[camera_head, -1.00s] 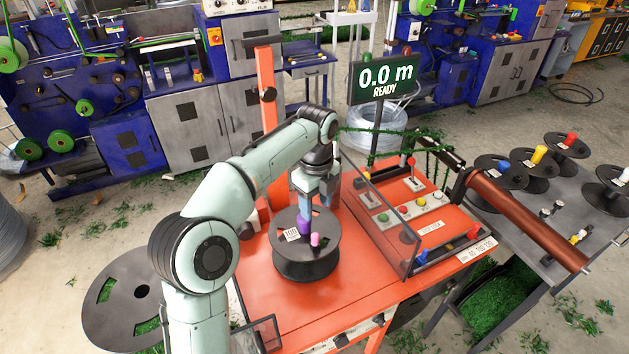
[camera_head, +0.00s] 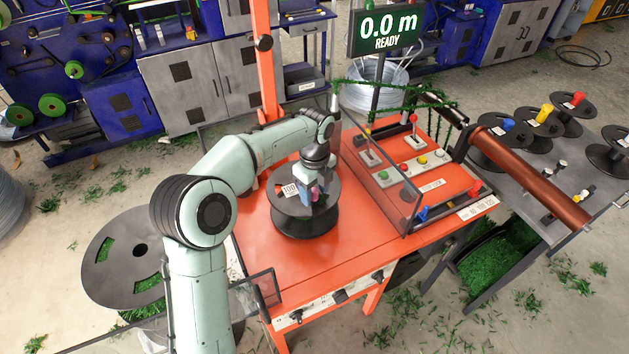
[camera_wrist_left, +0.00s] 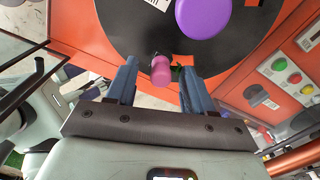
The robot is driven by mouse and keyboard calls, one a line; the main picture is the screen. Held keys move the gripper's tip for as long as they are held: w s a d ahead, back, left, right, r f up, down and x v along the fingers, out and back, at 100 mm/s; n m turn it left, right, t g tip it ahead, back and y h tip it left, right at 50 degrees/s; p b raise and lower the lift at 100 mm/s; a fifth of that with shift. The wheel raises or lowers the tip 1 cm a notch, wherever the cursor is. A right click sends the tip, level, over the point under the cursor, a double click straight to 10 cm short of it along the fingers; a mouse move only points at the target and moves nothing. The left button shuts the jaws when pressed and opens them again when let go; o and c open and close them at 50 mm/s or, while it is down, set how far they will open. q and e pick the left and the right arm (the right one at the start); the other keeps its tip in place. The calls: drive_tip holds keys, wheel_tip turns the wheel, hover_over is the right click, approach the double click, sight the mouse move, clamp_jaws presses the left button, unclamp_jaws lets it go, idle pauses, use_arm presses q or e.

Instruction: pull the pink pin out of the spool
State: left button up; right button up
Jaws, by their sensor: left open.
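The black spool (camera_head: 303,218) stands on the orange machine table, with a white label on its top. The pink pin (camera_wrist_left: 161,70) stands up from the spool's flange near its edge, beside a larger purple knob (camera_wrist_left: 203,14) at the middle. My left gripper (camera_wrist_left: 158,82) is open, pointing down at the spool, with the pink pin between its two blue fingers. A gap shows on each side of the pin. In the head view the gripper (camera_head: 316,190) covers most of the purple knob. My right gripper is in neither view.
A clear guard panel (camera_head: 382,165) stands right of the spool, beside a control panel with buttons and levers (camera_head: 422,160). A side table at right holds spools with coloured pins (camera_head: 540,117). The orange tabletop in front of the spool (camera_head: 320,268) is clear.

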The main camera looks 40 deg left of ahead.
sight(315, 190)
use_arm(q)
drive_tip(key=shift+f, duration=0.35)
clamp_jaws()
drive_tip(key=c, duration=0.8)
unclamp_jaws()
clamp_jaws()
drive_tip(key=shift+r, duration=0.15)
drive_tip(key=shift+w+r+p, duration=0.1)
drive_tip(key=shift+r+p, duration=1.4)
drive_tip(key=shift+r, duration=0.95)
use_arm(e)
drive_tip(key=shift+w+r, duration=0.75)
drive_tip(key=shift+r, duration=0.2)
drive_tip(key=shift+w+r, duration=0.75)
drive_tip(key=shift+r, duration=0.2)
